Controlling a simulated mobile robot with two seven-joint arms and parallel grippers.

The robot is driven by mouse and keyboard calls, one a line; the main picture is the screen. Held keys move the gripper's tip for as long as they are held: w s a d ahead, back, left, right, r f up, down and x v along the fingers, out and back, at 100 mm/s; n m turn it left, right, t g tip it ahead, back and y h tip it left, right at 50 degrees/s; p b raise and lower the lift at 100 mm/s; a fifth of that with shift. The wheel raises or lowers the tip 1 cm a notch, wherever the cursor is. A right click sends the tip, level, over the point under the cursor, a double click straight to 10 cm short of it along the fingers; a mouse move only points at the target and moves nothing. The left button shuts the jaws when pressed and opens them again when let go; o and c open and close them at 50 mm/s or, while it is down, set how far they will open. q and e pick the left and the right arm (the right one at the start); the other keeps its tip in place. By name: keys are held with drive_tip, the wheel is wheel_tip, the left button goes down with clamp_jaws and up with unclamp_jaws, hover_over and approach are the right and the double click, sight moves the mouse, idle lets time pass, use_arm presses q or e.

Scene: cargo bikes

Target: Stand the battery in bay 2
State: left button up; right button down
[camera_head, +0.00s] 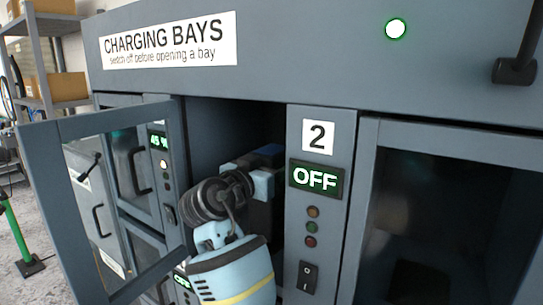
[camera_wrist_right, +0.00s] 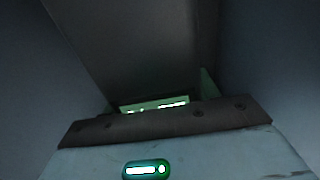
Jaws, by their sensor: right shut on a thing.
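Bay 2 (camera_head: 205,120) is a dark compartment left of a panel with a "2" label (camera_head: 317,137) and a display reading OFF (camera_head: 316,178). Its windowed door (camera_head: 52,185) stands swung open to the left. My right gripper (camera_head: 262,172) is inside the bay's opening, shut on the dark battery (camera_head: 262,218), which looks upright beside the panel. In the right wrist view the dark battery (camera_wrist_right: 150,45) fills the upper middle, with a green-lit strip near the gripper. The battery's lower end and the bay floor are hidden. My left gripper is out of view.
A rocker switch (camera_head: 307,277) and small indicators sit on the bay 2 panel. A closed windowed bay (camera_head: 440,220) is to the right. More bays show behind the open door at left. A green lamp (camera_head: 396,28) glows above. Shelves with boxes stand far left.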

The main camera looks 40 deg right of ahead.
drive_tip(key=shift+f, duration=0.1)
idle(0.3)
drive_tip(key=shift+f, duration=0.15)
drive_tip(key=shift+c, duration=2.1)
unclamp_jaws()
drive_tip(key=shift+f, duration=0.15)
drive_tip(key=shift+r, duration=0.2)
drive_tip(key=shift+f, duration=0.1)
